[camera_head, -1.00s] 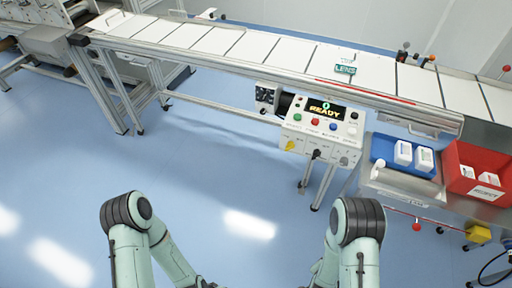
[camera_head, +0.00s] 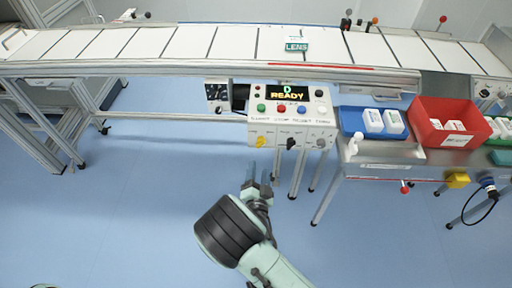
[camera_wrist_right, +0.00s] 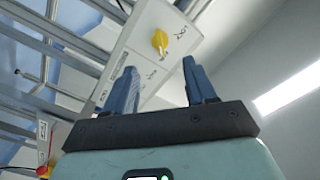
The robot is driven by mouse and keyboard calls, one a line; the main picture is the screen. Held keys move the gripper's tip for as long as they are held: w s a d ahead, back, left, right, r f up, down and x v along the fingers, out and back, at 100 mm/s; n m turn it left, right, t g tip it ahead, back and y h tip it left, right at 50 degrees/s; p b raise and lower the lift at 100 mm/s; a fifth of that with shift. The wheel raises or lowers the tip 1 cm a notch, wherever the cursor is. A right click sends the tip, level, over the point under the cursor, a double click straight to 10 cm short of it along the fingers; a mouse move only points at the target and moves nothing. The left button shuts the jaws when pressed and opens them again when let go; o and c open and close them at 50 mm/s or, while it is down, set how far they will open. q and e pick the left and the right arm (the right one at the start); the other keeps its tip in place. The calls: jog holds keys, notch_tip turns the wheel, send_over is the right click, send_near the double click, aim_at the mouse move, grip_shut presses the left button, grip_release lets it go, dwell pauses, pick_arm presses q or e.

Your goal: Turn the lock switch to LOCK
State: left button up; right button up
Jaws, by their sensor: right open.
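The control box (camera_head: 264,125) under the conveyor has a lit display reading READY. Its lower row holds a yellow knob (camera_head: 261,141), a black knob (camera_head: 291,143) and a grey knob (camera_head: 321,142). Their labels are too small to read, so I cannot tell which is the lock switch. My right gripper (camera_head: 260,181) is just below the box's left part, apart from the knobs. In the right wrist view its open, empty fingers (camera_wrist_right: 159,70) point toward the panel, with the yellow knob (camera_wrist_right: 160,41) beyond the gap. My left gripper is not in view.
The conveyor (camera_head: 170,45) runs across the back, with a LENS sign (camera_head: 296,47). A blue tray (camera_head: 350,121) and a red bin (camera_head: 420,124) hold white packs on the right. Metal legs stand under the box. The blue floor in front is clear.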

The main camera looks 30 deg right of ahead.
aim_at(260, 147)
jog(key=x, duration=1)
jog(key=shift+w+b, duration=0.15)
jog(key=shift+b, duration=0.25)
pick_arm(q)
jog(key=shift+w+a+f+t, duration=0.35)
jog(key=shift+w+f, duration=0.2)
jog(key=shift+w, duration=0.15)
pick_arm(e)
jog(key=c, duration=1)
